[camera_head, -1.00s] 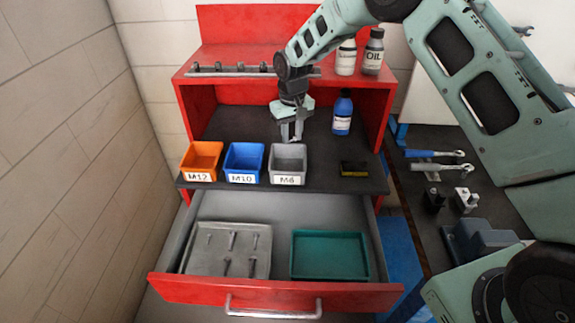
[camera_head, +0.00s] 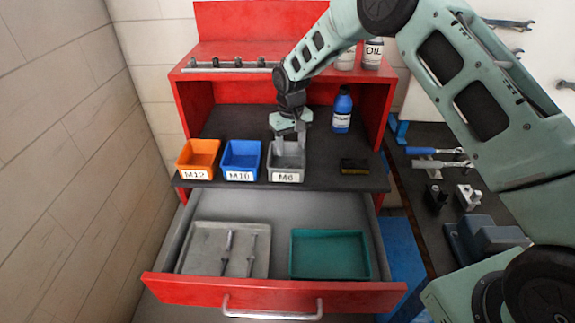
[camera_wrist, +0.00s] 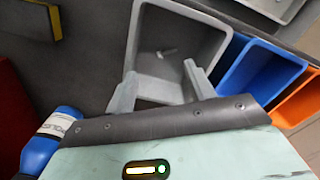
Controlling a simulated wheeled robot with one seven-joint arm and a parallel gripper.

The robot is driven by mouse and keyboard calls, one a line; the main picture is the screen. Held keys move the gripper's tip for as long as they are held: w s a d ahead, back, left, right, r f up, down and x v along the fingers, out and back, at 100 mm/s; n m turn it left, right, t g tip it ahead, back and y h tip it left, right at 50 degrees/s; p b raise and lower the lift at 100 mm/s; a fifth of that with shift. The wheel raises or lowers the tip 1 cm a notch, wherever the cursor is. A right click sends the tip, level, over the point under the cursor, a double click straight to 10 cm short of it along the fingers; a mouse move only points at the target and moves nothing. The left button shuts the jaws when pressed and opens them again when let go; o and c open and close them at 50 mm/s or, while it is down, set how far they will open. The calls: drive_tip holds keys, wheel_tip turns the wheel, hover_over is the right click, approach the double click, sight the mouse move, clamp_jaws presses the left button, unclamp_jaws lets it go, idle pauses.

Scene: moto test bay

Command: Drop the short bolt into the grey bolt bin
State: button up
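The grey bolt bin (camera_head: 286,176), labelled M6, stands on the dark shelf at the right end of the bin row. My gripper (camera_head: 290,139) is over the back part of this bin. In the wrist view my gripper (camera_wrist: 160,88) has its two fingers well apart, with nothing between them. A small short bolt (camera_wrist: 166,52) lies on the floor of the grey bin (camera_wrist: 138,38), clear of the fingers. In the head view the inside of the bin is too small to show the bolt clearly.
A blue bin (camera_head: 241,160) and an orange bin (camera_head: 198,160) stand left of the grey one. A blue bottle (camera_head: 342,110) is close by on the right. Below, the open red drawer (camera_head: 275,291) holds a grey tray (camera_head: 198,255) with bolts and an empty-looking green tray (camera_head: 331,265).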

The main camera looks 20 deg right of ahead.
drive_tip(key=shift+r, duration=0.1)
wheel_tip(320, 180, up, 17)
drive_tip(key=b, duration=0.5)
drive_tip(key=shift+r, duration=0.15)
drive_tip(key=s+a+n+b, duration=0.1)
drive_tip(key=s+a, duration=0.2)
drive_tip(key=s, duration=0.4)
drive_tip(key=s+a+f+n+y, duration=0.1)
drive_tip(key=s+a, duration=0.3)
drive_tip(key=s, duration=0.2)
drive_tip(key=s+a+n+b, duration=0.1)
drive_tip(key=s+a, duration=0.2)
drive_tip(key=s, duration=0.4)
drive_tip(key=s+d+f+n, duration=0.1)
drive_tip(key=s+d+f, duration=0.1)
drive_tip(key=s, duration=0.9)
drive_tip(key=s+d+f+n+b, duration=0.1)
drive_tip(key=s+f, duration=0.4)
drive_tip(key=s, duration=0.6)
drive_tip(key=shift+s+d, duration=0.2)
drive_tip(key=shift+d, duration=0.45)
